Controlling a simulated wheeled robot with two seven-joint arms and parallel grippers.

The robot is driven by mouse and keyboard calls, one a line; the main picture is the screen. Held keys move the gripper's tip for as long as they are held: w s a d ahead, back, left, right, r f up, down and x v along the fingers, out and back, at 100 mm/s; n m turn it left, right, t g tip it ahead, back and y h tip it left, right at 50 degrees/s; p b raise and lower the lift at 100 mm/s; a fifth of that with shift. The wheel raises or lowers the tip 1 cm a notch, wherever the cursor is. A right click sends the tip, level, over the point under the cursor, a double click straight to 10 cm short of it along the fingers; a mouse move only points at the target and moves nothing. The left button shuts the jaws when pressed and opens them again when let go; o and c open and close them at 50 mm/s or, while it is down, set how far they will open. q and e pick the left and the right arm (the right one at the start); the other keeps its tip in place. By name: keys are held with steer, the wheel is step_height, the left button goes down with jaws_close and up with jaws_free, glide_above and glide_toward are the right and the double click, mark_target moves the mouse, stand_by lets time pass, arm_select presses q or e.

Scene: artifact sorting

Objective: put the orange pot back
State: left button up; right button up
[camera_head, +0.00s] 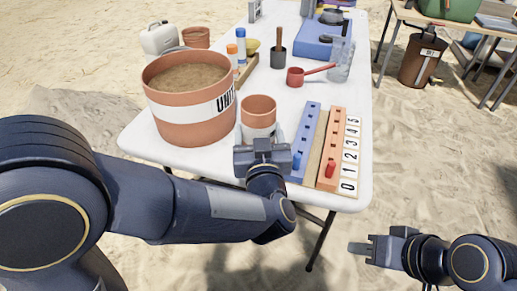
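A small orange pot (259,104) with a pale band stands near the front edge of the white table. My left gripper (262,143) is at the pot's near side and covers its lower front. Its fingertips are hard to make out, so I cannot tell whether they grip the pot. A large orange pot (167,119) full of sand, with a white lettered band, stands to its left. Another small orange pot (196,38) is at the back left. My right gripper (359,248) is off the table at the lower right, with its fingers together and empty.
Blue (306,140) and orange (330,150) peg boards with a number strip (350,157) lie right of the small pot. Behind are bottles, a red scoop (296,77), a dark cup (278,58) and a clear beaker (341,62). A white jug (160,39) stands back left.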

arm_select(q)
steer(key=shift+w+f, duration=0.4)
steer(key=shift+f, duration=0.1)
steer(key=shift+w+f+b, duration=0.15)
steer(key=shift+f+b, duration=0.8)
steer(key=shift+f, duration=0.65)
steer(key=shift+f, duration=0.15)
steer(key=o, duration=1.5)
steer(key=shift+c, duration=0.2)
steer(key=shift+r, duration=0.3)
steer(key=s+p, duration=0.1)
steer(key=s, duration=1.1)
steer(key=shift+d+f, duration=0.15)
steer(key=shift+d, duration=0.3)
